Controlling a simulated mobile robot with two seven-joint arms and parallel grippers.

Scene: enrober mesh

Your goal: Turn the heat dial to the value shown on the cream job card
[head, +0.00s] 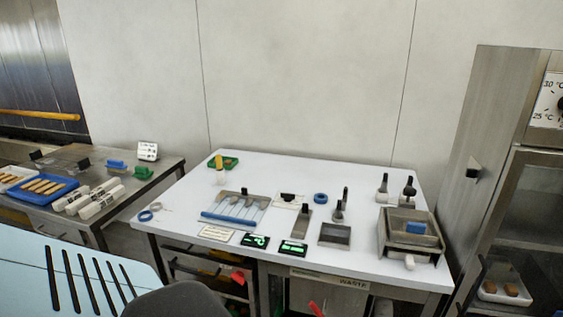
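A cream card (217,233) lies at the front edge of the white table; its print is too small to read. A white card on a stand (148,151) on the steel table at left also has unreadable print. I cannot tell which is the heat dial. Neither gripper is in view.
A blue tray (42,188) is at left. The steel cabinet (490,130) stands right of the table. The table's back strip is mostly clear.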

